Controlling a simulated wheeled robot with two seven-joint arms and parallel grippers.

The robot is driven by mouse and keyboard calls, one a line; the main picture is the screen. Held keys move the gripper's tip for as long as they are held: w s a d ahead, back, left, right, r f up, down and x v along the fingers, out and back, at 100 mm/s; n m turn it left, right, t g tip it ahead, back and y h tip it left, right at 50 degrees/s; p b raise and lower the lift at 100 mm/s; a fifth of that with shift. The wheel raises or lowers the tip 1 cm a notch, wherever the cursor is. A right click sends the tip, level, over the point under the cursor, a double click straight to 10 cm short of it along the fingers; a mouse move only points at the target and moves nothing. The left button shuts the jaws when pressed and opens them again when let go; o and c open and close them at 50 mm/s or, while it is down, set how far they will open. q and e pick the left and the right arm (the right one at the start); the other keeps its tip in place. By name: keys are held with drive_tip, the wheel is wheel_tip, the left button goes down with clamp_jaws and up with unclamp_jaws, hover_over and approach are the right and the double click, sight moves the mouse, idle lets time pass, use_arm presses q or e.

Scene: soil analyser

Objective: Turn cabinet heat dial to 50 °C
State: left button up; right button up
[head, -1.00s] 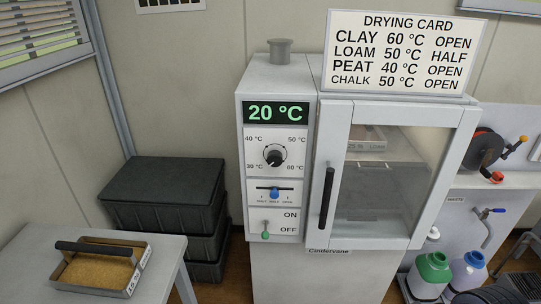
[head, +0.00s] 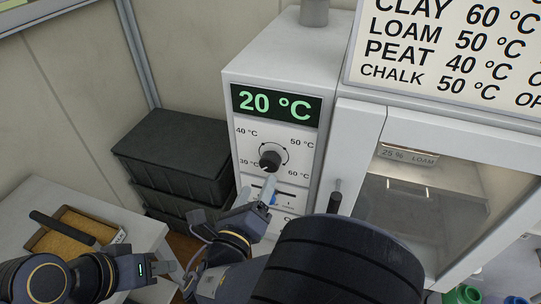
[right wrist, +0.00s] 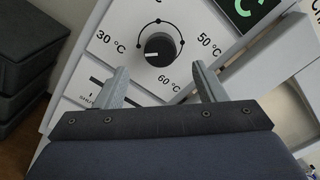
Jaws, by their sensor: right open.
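The heat dial (head: 270,158) is a black knob on the white front panel of the cabinet (head: 285,62). Its pale mark points low left, towards the 30 °C label. The display (head: 277,104) reads 20 °C. My right gripper (head: 258,193) is just below the dial, apart from it. In the right wrist view, the fingers of my right gripper (right wrist: 162,86) are spread and empty, with the dial (right wrist: 160,49) ahead between them. My left gripper (head: 168,268) is low at the left, away from the cabinet; its fingers are unclear.
A slider (head: 267,194) sits under the dial, partly hidden by my right gripper. Black crates (head: 175,150) and a table (head: 62,195) with a soil tray stand left.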

sight(268, 167)
drive_tip(key=x, duration=0.7)
drive_tip(key=shift+w+p, duration=0.2)
drive_tip(key=shift+p, duration=0.1)
drive_tip(key=c, duration=1)
drive_tip(key=shift+f, duration=0.1)
